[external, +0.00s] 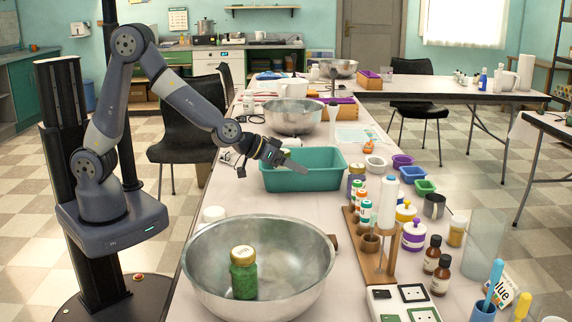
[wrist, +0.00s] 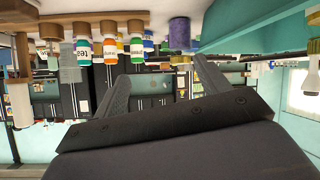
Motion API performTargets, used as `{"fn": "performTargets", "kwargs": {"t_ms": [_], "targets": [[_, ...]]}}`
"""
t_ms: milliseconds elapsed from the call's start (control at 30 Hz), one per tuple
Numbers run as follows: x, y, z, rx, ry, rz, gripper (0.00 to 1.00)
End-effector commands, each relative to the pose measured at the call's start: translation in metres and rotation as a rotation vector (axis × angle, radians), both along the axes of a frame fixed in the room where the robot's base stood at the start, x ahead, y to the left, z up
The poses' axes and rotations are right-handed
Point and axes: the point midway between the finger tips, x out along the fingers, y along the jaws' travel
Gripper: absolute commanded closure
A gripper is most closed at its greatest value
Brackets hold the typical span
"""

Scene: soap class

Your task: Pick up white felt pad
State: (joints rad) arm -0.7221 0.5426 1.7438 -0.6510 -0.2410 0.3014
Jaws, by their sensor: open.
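I cannot make out a white felt pad for certain in either view. My gripper (external: 290,164) reaches over the left side of a teal tub (external: 322,182) on the long table. In the wrist view, my gripper (wrist: 160,82) has its two fingers spread apart with nothing between them. That view appears upside down, with the tabletop along the top. The inside bottom of the tub is mostly hidden by its walls and my gripper.
A large steel bowl (external: 200,262) holding a green jar (external: 243,275) stands in front. A wooden rack (external: 368,252) with small bottles stands right of it. Another steel bowl (external: 293,118) is behind the tub. Small pots and brown bottles (external: 431,254) crowd the right side.

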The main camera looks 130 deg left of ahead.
Motion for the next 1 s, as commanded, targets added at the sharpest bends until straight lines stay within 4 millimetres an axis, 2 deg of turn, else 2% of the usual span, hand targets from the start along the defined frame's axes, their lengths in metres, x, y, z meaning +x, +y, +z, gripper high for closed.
{"fn": "performTargets", "kwargs": {"t_ms": [33,100,200,300,400,533,700,900,1000], "targets": [[0.029,-0.01,-0.003,-0.036,-0.006,-0.073,0.29],[0.062,-0.026,-0.005,-0.094,0.005,-0.166,0.29],[0.101,-0.05,-0.008,-0.174,0.05,-0.276,0.29],[0.129,-0.073,-0.011,-0.243,0.122,-0.358,0.29],[0.149,-0.093,-0.013,-0.299,0.214,-0.404,0.29],[0.163,-0.112,-0.013,-0.347,0.349,-0.41,0.29],[0.168,-0.125,-0.007,-0.371,0.49,-0.349,0.29],[0.166,-0.128,0.0,-0.377,0.561,-0.291,0.29],[0.166,-0.127,-0.005,-0.378,0.57,-0.282,0.29]]}}
